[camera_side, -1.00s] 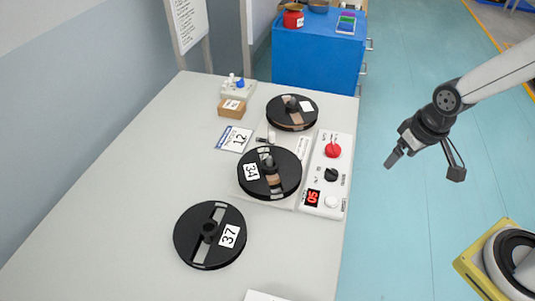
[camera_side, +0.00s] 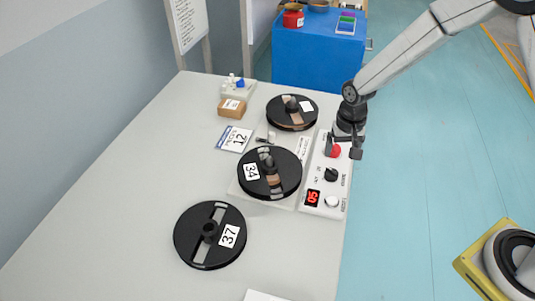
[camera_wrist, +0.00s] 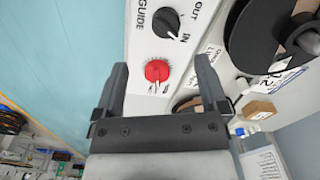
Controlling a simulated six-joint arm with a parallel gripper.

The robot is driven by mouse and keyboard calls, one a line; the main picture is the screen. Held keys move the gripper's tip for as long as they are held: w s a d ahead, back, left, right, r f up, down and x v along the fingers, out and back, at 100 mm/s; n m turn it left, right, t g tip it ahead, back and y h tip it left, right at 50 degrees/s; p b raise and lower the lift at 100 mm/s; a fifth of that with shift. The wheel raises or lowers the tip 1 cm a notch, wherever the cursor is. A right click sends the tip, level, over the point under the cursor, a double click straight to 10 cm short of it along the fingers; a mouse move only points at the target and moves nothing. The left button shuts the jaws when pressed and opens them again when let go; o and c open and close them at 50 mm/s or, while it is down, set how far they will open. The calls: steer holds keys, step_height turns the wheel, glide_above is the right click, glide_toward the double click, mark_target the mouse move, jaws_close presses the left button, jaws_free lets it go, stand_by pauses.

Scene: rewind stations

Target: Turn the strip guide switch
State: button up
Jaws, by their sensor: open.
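The strip guide switch is the black knob (camera_wrist: 166,22) marked GUIDE, with OUT and IN beside it, at the top of the wrist view. In the side view this black knob (camera_side: 331,174) sits mid-panel. Its pointer seems to face IN, but this is hard to tell. My gripper (camera_wrist: 160,66) is open and empty. The red knob (camera_wrist: 157,70) shows between its fingers, with the black knob beyond the fingertips. In the side view my gripper (camera_side: 344,148) hangs over the red-knob end of the panel; contact cannot be told.
The white panel (camera_side: 321,187) also has a red 05 display (camera_side: 312,197) and a white button (camera_side: 332,202). Two reels (camera_side: 291,112) (camera_side: 285,184) stand close left of it. Reel 37 (camera_side: 185,236) lies nearer. A small box (camera_side: 231,108) stands behind. The table's left side is clear.

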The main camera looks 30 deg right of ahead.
mark_target(332, 170)
steer(key=shift+w+a+f+m, duration=0.15)
steer(key=shift+w+f, duration=0.15)
steer(key=shift+f, duration=0.15)
steer(key=shift+w+a+f+m, duration=0.1)
steer(key=shift+w+f+m, duration=0.05)
steer(key=shift+w+f, duration=0.2)
steer(key=shift+f, duration=0.1)
steer(key=shift+f, duration=3.8)
jaws_close()
